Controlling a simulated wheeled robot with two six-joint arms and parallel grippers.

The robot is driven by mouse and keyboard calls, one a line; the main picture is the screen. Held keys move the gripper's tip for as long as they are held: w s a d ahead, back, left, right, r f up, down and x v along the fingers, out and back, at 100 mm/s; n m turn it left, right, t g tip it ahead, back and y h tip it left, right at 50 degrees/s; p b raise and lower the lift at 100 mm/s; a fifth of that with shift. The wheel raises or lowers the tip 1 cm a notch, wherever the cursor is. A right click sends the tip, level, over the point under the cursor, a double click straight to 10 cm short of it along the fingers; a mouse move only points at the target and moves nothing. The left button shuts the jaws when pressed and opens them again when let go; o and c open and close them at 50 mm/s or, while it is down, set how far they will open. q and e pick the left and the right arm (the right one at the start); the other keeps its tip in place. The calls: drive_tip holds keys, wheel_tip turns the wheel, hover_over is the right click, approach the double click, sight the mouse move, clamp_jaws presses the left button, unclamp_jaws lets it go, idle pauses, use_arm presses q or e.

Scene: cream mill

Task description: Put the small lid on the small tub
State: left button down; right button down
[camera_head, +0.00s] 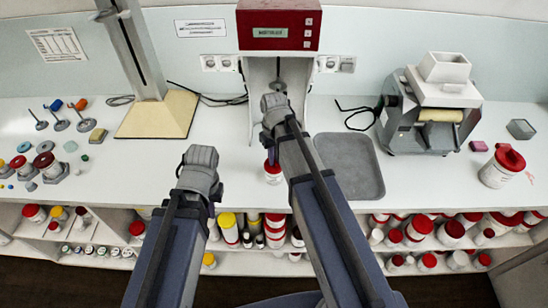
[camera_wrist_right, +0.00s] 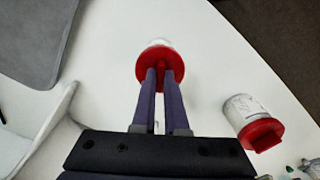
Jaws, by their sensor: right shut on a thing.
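The small red lid (camera_wrist_right: 157,67) is between the fingertips of my right gripper (camera_wrist_right: 163,74), which is shut on it. In the head view the lid shows as a bit of red just below my right gripper (camera_head: 270,150). The small white tub (camera_head: 273,176) stands on the bench directly under the lid; its rim edge (camera_wrist_right: 160,42) shows past the lid in the right wrist view. I cannot tell whether the lid is seated or just above the tub. My left gripper (camera_head: 198,165) is over the bench to the left, fingers hidden.
A grey tray (camera_head: 350,165) lies right of the small tub. A large red-lidded tub (camera_head: 497,172) stands far right, beside a mill (camera_head: 430,115). Another red-lidded white tub (camera_wrist_right: 243,107) shows in the right wrist view. Small knobbed items (camera_head: 48,165) fill the left.

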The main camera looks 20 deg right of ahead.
drive_tip(key=shift+f+b, duration=0.6)
idle(1.3)
drive_tip(key=shift+c, duration=1.9)
unclamp_jaws()
drive_tip(key=shift+r, duration=0.1)
wheel_tip(320, 180, up, 4)
drive_tip(key=p, duration=0.4)
drive_tip(key=shift+r+p, duration=0.25)
drive_tip(key=shift+p, duration=0.1)
drive_tip(key=shift+f, duration=0.1)
drive_tip(key=shift+c, duration=0.3)
clamp_jaws()
